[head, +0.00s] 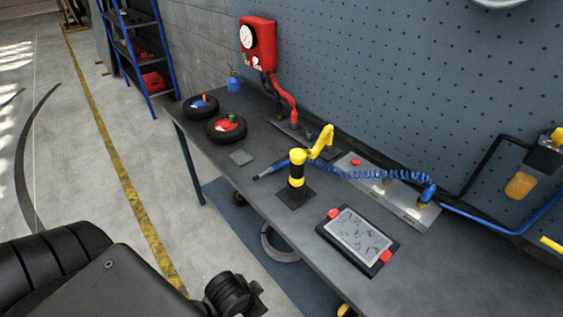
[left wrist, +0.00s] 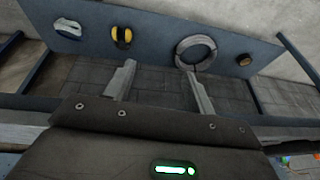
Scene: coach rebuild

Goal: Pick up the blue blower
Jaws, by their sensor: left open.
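The blue blower (head: 297,157) is in the head view on the dark workbench (head: 460,270). Its head is by a yellow and black post (head: 296,178), and its dark nozzle points to the lower left. A blue coiled hose (head: 360,175) runs from it to the right. Whether it rests on the post or behind it is hard to tell. My left arm is in the lower left of the head view, in front of the bench and apart from the blower. In the left wrist view my left gripper (left wrist: 160,88) is open and empty; the blower is not seen there.
A tablet (head: 361,240) lies at the bench's front. Two small wheels (head: 226,128) and a red gauge box (head: 257,45) are farther back. The left wrist view shows a low shelf with a grey ring (left wrist: 196,53) and yellow earmuffs (left wrist: 121,37).

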